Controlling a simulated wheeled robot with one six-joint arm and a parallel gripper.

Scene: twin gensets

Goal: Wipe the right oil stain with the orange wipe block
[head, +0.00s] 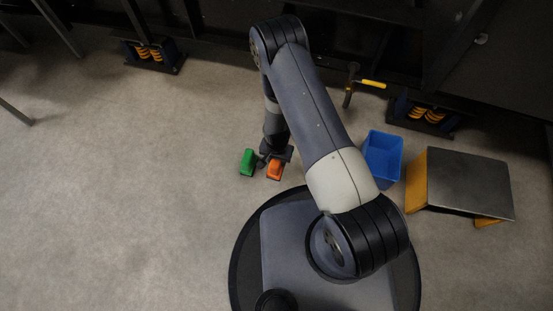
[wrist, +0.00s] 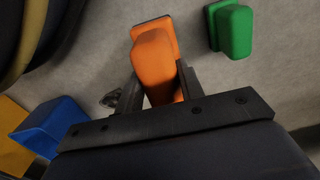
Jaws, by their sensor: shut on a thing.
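The orange wipe block (head: 275,170) is at my gripper (head: 277,154), just in front of my base in the head view. In the wrist view the orange block (wrist: 154,57) sits between the two fingers of my gripper (wrist: 157,80), which are shut on it. Its wider base points away from the palm. I cannot tell whether it touches the floor or is lifted. No oil stain can be made out in either view; my arm hides part of the floor.
A green block (head: 247,162) stands close left of the orange one; it also shows in the wrist view (wrist: 232,30). A blue bin (head: 383,157) and a metal-topped yellow step (head: 470,183) stand to the right. A yellow-handled valve (head: 373,84) is behind. The left floor is clear.

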